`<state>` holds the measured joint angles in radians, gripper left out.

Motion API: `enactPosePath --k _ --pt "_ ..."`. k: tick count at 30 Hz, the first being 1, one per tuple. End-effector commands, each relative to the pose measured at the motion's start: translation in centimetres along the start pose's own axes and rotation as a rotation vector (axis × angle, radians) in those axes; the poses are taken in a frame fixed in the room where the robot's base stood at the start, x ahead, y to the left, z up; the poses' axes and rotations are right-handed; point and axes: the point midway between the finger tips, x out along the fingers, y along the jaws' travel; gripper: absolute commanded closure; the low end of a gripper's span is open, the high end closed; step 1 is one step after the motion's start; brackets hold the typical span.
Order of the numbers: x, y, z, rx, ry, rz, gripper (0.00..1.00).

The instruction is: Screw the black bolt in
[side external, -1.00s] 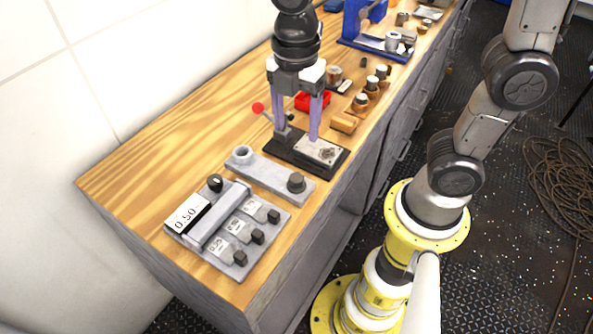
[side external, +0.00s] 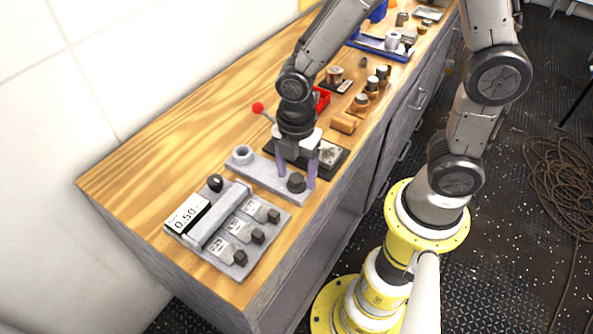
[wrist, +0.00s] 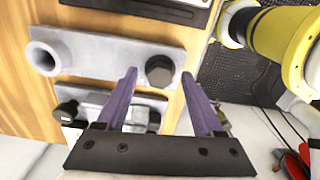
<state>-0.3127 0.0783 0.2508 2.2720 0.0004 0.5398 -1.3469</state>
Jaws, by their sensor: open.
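The black bolt (side external: 296,184) stands upright at the right end of a light grey plate (side external: 268,175) on the wooden bench. A grey round socket (side external: 242,154) is at the plate's left end. In the wrist view the bolt's dark round head (wrist: 160,70) shows just beyond and between the fingertips, with the socket (wrist: 43,57) at upper left. My gripper (side external: 296,180) is open and empty, its purple fingers pointing down on either side of the bolt. I cannot tell if the fingertips are level with the head. The bolt's shank is hidden.
A grey panel (side external: 207,237) with labels, a "0.50" card and several black knobs lies in front of the plate. A black fixture with a red-ball lever (side external: 258,108) stands behind. Wooden blocks (side external: 344,123) and a red bin are farther back. The bench's left side is clear.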

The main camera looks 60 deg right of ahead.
Motion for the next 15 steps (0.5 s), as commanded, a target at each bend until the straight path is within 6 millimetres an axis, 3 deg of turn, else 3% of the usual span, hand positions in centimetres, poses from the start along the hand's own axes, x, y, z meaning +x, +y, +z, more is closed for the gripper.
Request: enactPosePath --k 7,15 --pt "0.06 0.0 0.0 0.0 0.0 0.0 0.31" --pt "0.04 0.0 0.0 0.0 0.0 0.0 0.8"
